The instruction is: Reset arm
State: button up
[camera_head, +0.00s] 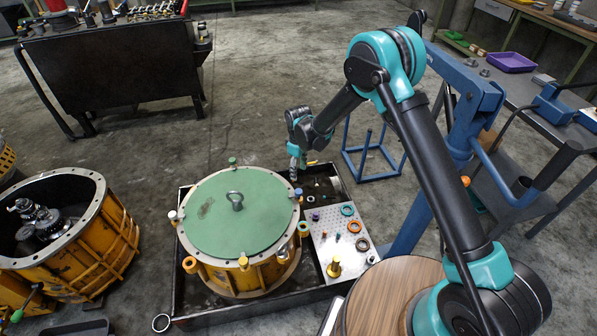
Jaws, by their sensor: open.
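My arm reaches from the lower right up and over to the middle of the view. My gripper (294,172) points down at the arm's end, just past the upper right edge of the yellow transmission housing (262,276). It looks small here, and I see nothing held in it. The housing stands upright in a black tray (180,300) and has a round green cover (225,215) with a ring bolt (236,200) in its middle. My gripper is apart from the cover.
A perforated plate (325,262) with coloured rings lies right of the housing. An open yellow housing (75,262) with gears stands at left. A black tool cart (110,65) is at upper left. A blue hoist frame (465,100) and blue stand (372,160) are at right. Open floor lies behind.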

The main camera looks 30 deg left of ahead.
jog(key=w+d+r+m+t, duration=0.1)
jog(key=w+d+r+m, duration=0.15)
jog(key=d+r, duration=0.55)
jog(key=w+d+r+m+y, duration=0.1)
jog(key=d+r+m, duration=0.25)
jog(key=d, duration=0.85)
jog(key=w+d+r+m+t, duration=0.1)
jog(key=w+d+r+m, duration=0.1)
jog(key=d+r, duration=0.65)
jog(key=s+d+r+m, duration=0.1)
jog(key=s+d+m, duration=0.15)
jog(key=d, duration=0.55)
jog(key=s+d+r+m, duration=0.15)
jog(key=s+d, duration=0.25)
jog(key=d, duration=0.4)
jog(key=s+d+f+m+t+h, duration=0.1)
jog(key=s+d+m, duration=0.4)
jog(key=s+d, duration=0.6)
jog(key=shift+s+d+f+t, duration=0.35)
jog(key=shift+s+f+t, duration=0.1)
jog(key=shift+s+t, duration=0.2)
